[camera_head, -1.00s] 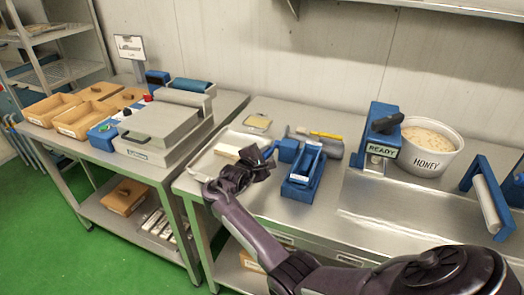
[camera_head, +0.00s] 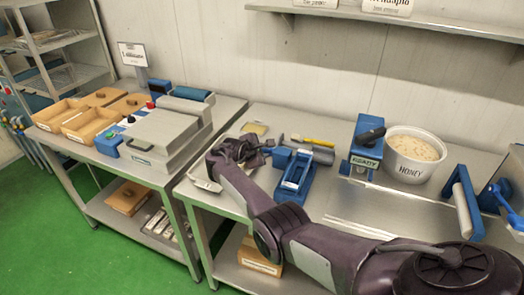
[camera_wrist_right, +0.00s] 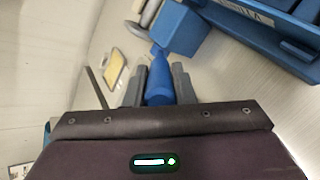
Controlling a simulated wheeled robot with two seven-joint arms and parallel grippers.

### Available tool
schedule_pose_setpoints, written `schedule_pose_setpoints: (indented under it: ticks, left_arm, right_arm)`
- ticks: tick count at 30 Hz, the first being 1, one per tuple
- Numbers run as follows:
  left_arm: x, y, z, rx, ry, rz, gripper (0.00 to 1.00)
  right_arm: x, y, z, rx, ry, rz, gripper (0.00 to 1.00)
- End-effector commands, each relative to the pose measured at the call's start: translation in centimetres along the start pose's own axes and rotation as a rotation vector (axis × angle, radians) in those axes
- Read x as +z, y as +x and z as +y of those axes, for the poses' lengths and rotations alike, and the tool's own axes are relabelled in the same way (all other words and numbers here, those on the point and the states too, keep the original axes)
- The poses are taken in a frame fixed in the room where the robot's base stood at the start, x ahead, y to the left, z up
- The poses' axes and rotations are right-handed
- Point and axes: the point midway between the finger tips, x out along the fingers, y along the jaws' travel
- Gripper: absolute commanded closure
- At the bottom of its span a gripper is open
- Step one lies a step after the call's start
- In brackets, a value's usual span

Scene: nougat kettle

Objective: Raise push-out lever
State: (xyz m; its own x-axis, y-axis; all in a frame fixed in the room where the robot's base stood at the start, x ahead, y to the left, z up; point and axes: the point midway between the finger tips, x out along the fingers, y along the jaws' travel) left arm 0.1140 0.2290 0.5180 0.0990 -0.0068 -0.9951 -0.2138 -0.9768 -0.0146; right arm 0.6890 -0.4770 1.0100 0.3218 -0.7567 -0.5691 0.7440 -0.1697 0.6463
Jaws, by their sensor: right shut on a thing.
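A blue device with an open frame (camera_head: 296,177) stands on the right-hand bench, with a blue block (camera_head: 282,157) at its left side. My right gripper (camera_head: 262,152) is at the left of that block. In the right wrist view the gripper (camera_wrist_right: 157,88) is shut on a blue lever (camera_wrist_right: 159,75), which sits between its fingers. The lever's far end meets the blue block (camera_wrist_right: 182,30). In the head view the lever is mostly hidden by the gripper. My left gripper is not in view.
A shallow tray (camera_head: 203,184) lies partly under my right arm. A yellow-handled tool (camera_head: 318,142) lies behind the blue device. A blue machine (camera_head: 366,140) with a green "READY" display and a honey tub (camera_head: 415,155) stand to the right. A grey press (camera_head: 165,137) stands on the left bench.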

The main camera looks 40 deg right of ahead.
Motion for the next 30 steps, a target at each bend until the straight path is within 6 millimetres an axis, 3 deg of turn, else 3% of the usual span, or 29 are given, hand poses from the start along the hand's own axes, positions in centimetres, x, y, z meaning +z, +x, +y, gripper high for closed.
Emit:
schedule_pose_setpoints:
  ticks: [5, 6, 11, 22, 30]
  left_arm:
    - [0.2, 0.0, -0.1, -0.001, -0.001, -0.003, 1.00]
    - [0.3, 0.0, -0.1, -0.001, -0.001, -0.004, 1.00]
    - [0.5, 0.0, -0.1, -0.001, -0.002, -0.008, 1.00]
    - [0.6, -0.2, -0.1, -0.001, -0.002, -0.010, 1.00]
    - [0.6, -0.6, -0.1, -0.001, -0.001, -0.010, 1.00]
  right_arm:
    - [0.1, 0.0, 0.1, 0.000, 0.000, 0.001, 1.00]
    - [0.1, 0.0, 0.1, 0.000, 0.000, 0.001, 0.76]
    - [0.1, 0.0, 0.1, 0.001, 0.000, 0.001, 0.56]
    - [0.0, -0.6, 0.1, 0.003, -0.002, 0.001, 0.56]
    - [0.0, -4.6, 0.2, 0.004, 0.000, 0.002, 0.56]
